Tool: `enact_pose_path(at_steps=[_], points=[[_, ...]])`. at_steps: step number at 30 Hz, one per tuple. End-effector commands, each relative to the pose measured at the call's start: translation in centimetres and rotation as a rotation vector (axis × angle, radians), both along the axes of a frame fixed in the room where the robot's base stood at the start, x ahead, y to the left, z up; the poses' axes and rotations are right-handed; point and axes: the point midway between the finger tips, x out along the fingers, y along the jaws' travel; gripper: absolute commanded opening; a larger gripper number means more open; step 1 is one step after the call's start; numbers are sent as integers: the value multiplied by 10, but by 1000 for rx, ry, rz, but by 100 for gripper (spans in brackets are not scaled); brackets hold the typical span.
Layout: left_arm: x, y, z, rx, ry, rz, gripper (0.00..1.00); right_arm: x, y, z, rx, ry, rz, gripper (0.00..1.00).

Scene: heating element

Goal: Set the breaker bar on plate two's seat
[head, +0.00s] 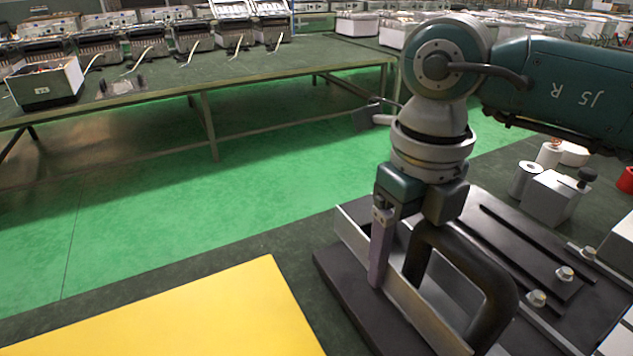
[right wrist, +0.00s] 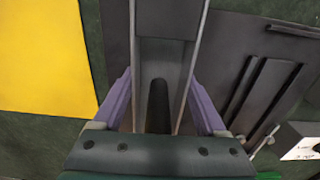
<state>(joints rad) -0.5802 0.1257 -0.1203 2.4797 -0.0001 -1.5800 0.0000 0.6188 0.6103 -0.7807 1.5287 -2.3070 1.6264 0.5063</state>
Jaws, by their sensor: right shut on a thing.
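The breaker bar, which I take to be the grey metal channel with a black loop handle (head: 505,290), is held by my right gripper (head: 398,255). The gripper points down, with a purple finger on each outer side of the channel. In the right wrist view, the bar (right wrist: 146,62) runs away from me between the fingers (right wrist: 160,105). A dark plate (head: 335,290) lies under the bar. I cannot tell whether the bar touches it, and the seat is hidden. Another dark plate (head: 535,245) with bolts is to the right. My left gripper is not in view.
A yellow sheet (head: 190,310) lies left of the dark plate on the dark green table. White rolls (head: 526,178) and a grey block (head: 553,197) stand behind the plates. A green floor aisle (head: 190,215) separates a far bench (head: 200,82) with several machines.

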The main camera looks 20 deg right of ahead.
Motion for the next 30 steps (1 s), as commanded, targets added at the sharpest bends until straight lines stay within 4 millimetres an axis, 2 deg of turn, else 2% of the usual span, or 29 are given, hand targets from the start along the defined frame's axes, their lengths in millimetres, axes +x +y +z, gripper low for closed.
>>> enact_pose_path(at_steps=[9,10,16,24,27,30], points=[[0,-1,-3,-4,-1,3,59,1,0,-3,-1,-2,0,0],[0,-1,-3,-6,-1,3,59,0,0,-3,-1,-1,0,76],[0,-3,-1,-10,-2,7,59,0,0,-2,-1,-1,0,98],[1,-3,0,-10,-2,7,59,0,0,0,-1,-1,0,100],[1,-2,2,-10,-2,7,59,1,-1,7,-1,-3,0,100],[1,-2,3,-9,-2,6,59,1,-1,25,-2,-4,1,100]])
